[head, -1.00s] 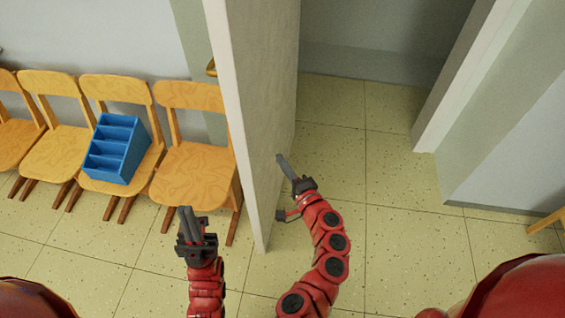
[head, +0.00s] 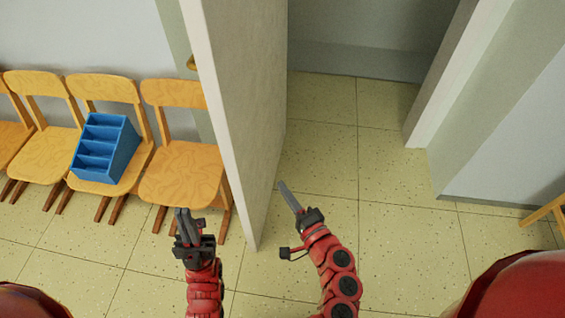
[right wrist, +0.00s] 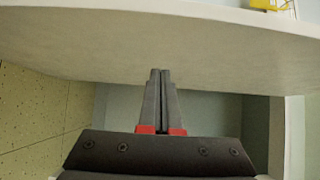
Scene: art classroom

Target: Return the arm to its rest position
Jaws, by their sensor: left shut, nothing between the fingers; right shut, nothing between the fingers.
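My left gripper (head: 182,222) is low in the head view, left of the door's near edge. It is shut and empty, with its fingers pointing up the picture. My right gripper (head: 290,197) is on the right side of the open door (head: 245,100), in the doorway. It is shut and empty, its fingers pointing up and left. In the right wrist view its closed fingertips (right wrist: 160,74) show in front of the pale door face (right wrist: 150,45). I cannot tell the exact gap between fingertips and door.
Wooden chairs (head: 182,172) line the wall at left, one holding a blue compartment box (head: 104,148). A door frame (head: 440,90) stands at right. Tiled floor (head: 390,220) is clear through the doorway. Part of another wooden piece (head: 545,212) shows at the right edge.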

